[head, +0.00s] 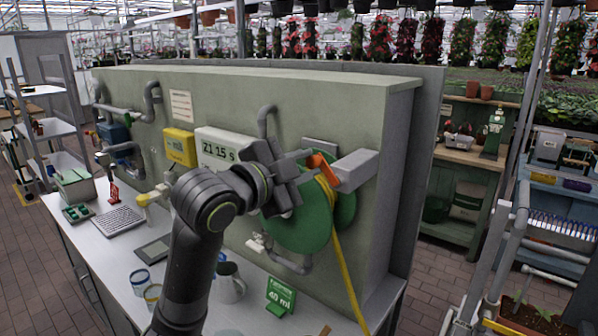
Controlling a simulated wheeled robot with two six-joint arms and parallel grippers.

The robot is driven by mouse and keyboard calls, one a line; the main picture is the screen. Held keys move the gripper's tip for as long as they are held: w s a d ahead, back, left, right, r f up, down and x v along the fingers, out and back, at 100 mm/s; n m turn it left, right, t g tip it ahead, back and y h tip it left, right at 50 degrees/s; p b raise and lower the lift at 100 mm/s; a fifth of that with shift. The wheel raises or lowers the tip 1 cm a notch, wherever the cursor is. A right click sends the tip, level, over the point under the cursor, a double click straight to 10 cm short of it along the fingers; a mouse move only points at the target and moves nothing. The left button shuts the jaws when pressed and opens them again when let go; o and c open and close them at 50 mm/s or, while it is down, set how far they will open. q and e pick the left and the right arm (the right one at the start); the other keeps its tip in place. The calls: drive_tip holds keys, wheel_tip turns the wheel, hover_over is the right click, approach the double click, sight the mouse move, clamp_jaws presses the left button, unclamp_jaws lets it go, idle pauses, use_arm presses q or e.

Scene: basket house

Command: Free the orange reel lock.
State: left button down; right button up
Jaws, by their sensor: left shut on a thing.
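The orange reel lock (321,167) shows as a small slanted orange piece at the top of the green hose reel (305,225). The reel is mounted on the green wall, and a yellow hose (346,268) hangs from it. My left gripper (308,176) is at the reel's upper front, shut on the orange reel lock. The fingers and wrist hide part of the lock and the reel's left side. My right gripper is not in view.
A grey block (356,170) juts out right beside the lock. Grey pipes run on the wall left of the reel. A white counter (235,316) below holds a metal jug (230,284), cups and a green 40 ml sign (280,296).

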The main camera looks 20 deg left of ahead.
sight(322, 164)
use_arm(q)
drive_tip(key=m, duration=0.1)
drive_tip(key=d+m+b, duration=0.1)
drive_tip(key=m, duration=0.1)
drive_tip(key=shift+s+d+r+b, duration=0.25)
drive_tip(key=shift+s+r+b, duration=0.05)
drive_tip(key=shift+r, duration=0.1)
drive_tip(key=shift+s+d+r+m+y+b, duration=0.15)
drive_tip(key=shift+d+m+b, duration=0.15)
drive_tip(key=shift+m+b, duration=0.35)
drive_tip(key=shift+s+d+f+m+y+b, duration=0.1)
drive_tip(key=shift+d+m+b, duration=0.25)
drive_tip(key=shift+m, duration=0.6)
drive_tip(key=shift+s+d+r+m+y+b, duration=0.15)
drive_tip(key=shift+d+m+b, duration=0.1)
drive_tip(key=shift+m+b, duration=0.4)
drive_tip(key=shift+m, duration=0.25)
drive_tip(key=c, duration=1.2)
unclamp_jaws()
drive_tip(key=shift+d, duration=0.15)
drive_tip(key=shift+c, duration=0.2)
